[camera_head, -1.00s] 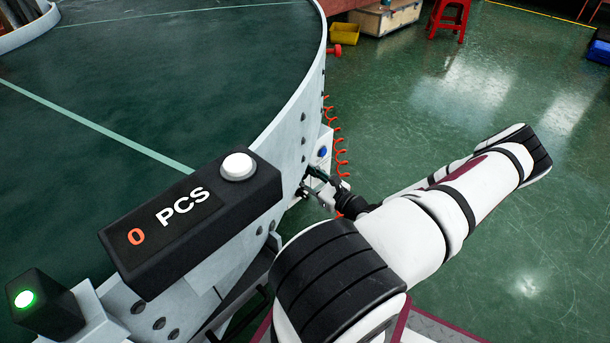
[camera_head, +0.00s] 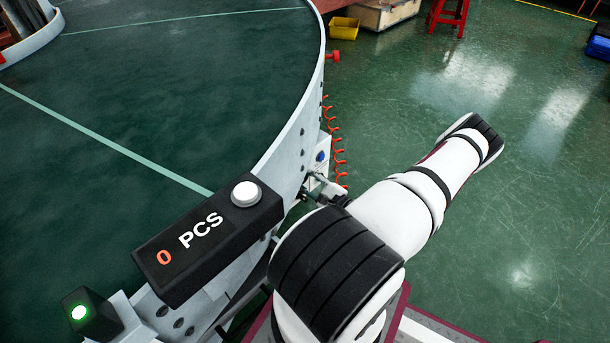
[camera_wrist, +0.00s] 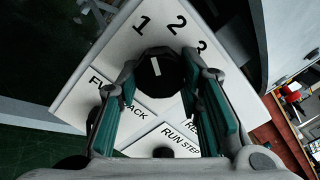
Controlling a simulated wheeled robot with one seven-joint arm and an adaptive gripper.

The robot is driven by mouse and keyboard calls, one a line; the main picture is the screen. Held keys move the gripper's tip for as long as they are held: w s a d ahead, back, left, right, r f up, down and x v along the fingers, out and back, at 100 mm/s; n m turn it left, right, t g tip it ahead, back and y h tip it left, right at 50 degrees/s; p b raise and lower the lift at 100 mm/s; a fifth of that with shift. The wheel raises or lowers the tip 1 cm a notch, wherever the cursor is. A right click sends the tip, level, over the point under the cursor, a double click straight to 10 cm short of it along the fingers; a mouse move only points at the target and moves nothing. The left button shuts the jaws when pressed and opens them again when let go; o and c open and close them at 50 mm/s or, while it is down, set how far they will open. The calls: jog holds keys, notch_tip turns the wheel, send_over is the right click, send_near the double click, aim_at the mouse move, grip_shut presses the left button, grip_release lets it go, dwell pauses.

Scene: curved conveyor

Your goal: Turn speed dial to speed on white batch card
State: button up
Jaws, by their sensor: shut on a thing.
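The speed dial (camera_wrist: 158,82) is a round black knob on a white panel (camera_wrist: 90,88) in the wrist view. Its short white mark points up and slightly left in that picture, towards the gap between the printed 1 and 2. The figure 3 is partly covered by a finger. My gripper (camera_wrist: 161,72) has its two teal-padded fingers on either side of the knob, shut on it. In the head view my gripper (camera_head: 319,189) is at the small white control box on the conveyor's side, and the dial is hidden. I cannot make out a white batch card in either view.
The panel also carries partly covered labels, including RUN STEP (camera_wrist: 180,141). A blue button (camera_head: 320,157) and a coiled red cable (camera_head: 338,160) are beside my gripper. The counter box (camera_head: 208,240) reads 0 PCS. The curved conveyor (camera_head: 190,90) is bare; open floor lies right.

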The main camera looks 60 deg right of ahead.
jog(key=shift+n+p, duration=0.35)
jog(key=shift+n, duration=0.55)
jog(key=o, duration=1.2)
jog(key=v, duration=1.2)
